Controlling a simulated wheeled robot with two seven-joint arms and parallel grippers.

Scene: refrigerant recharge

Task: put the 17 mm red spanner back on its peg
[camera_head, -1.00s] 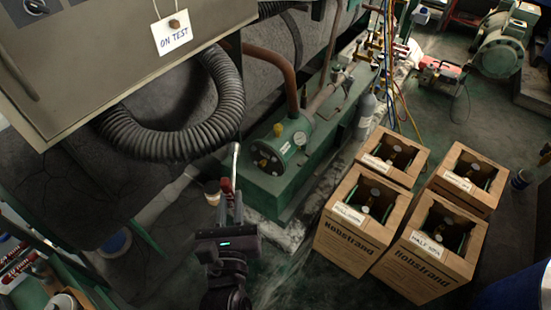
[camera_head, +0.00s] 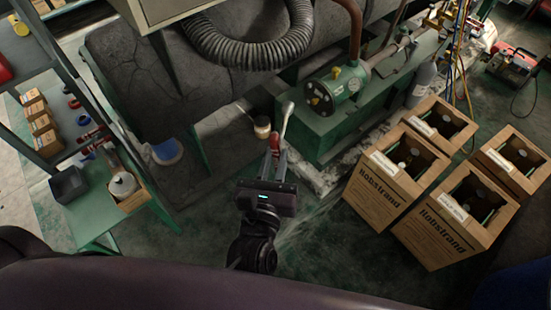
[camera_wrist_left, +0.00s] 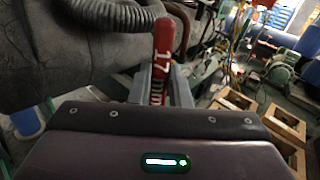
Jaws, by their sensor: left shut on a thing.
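The red spanner (camera_head: 275,141) has a red handle and a bright silver upper end that points up and slightly right. My left gripper (camera_head: 276,160) is shut on its handle and holds it in the air, in front of the green machine base. Red-handled tools (camera_head: 92,140) hang or lie at the rack on the left; I cannot make out an empty peg. My right gripper is not in view.
A green bench (camera_head: 90,205) at left carries a dark bin (camera_head: 69,185) and a small box with a round tin. A ribbed hose (camera_head: 250,50) hangs above. A small pot (camera_head: 262,127) stands behind the spanner. Cardboard boxes (camera_head: 380,190) stand at right. Floor between is clear.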

